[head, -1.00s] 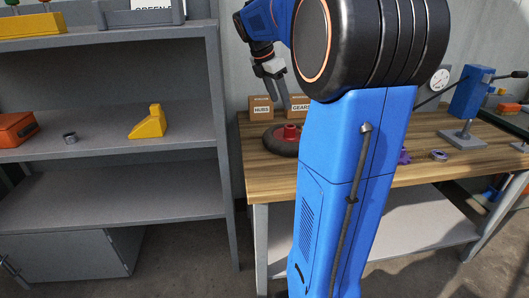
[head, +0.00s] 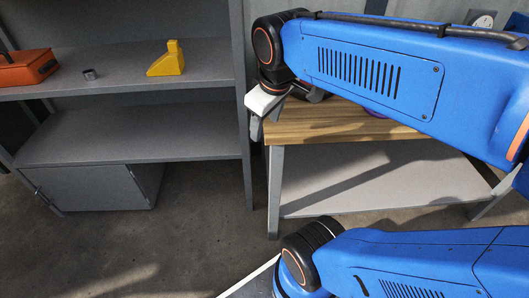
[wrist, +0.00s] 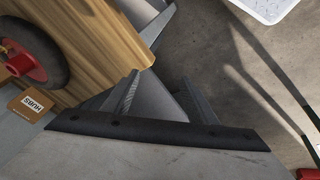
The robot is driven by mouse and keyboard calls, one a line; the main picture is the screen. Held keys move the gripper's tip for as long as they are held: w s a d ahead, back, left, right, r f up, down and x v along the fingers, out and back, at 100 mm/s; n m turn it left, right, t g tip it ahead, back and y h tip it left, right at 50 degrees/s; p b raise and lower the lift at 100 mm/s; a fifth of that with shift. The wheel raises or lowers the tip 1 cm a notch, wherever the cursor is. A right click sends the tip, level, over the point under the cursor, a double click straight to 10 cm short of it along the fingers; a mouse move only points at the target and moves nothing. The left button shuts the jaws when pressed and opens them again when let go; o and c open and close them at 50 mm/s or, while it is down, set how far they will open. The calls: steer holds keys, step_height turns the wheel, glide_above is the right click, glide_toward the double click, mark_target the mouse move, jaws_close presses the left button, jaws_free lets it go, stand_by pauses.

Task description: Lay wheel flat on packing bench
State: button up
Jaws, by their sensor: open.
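The wheel, with a black tyre and red hub, lies on the packing bench (head: 340,126). In the wrist view the wheel (wrist: 52,68) is at the left edge, partly cut off, on the wooden top (wrist: 100,60). In the head view my arm hides most or all of it. My gripper (head: 266,124) is at the left end of the bench, beside the shelf post. Its fingers (wrist: 160,82) are apart with nothing between them, off the bench edge and clear of the wheel.
A box marked HUBS (wrist: 32,103) stands beside the wheel. Left of the bench is a grey shelf unit (head: 130,130) with a yellow block (head: 167,62), a small grey ring (head: 89,74) and an orange box (head: 27,67). Bare floor lies in front.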

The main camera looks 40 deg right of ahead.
steer(key=s+a+f+m+y, duration=0.1)
steer(key=s+a+f+m, duration=0.2)
steer(key=s+a+f, duration=0.1)
steer(key=shift+s+f+t, duration=0.4)
steer(key=shift+s, duration=0.05)
steer(key=shift+d, duration=0.1)
